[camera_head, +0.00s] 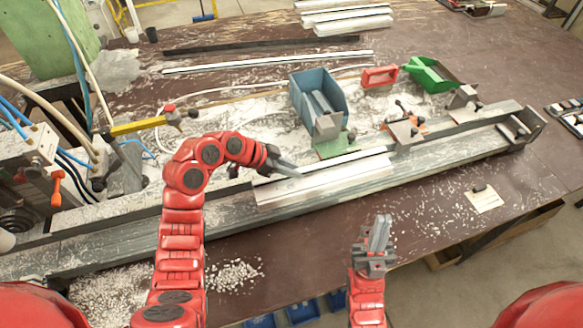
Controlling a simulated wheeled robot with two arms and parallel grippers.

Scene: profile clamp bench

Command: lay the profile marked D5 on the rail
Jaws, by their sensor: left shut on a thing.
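A short pale profile (325,183) lies lengthwise at the rail (440,160), along its middle stretch. I cannot tell whether it rests on the rail or is held just above it. No D5 mark is readable on it. My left gripper (285,169) is at the profile's left part and shut on it; the fingers hide a little of its top. My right gripper (379,236) is in front of the rail, over the brown table, apart from the profile. Its fingers point away from me and look empty; their gap is unclear.
Clamps (404,132) stand behind the rail. A blue bin (318,98), a green bin (432,74) and a red bin (379,77) stand further back. Long profiles (268,62) lie at the back. A paper tag (483,198) lies front right. Chips litter the table.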

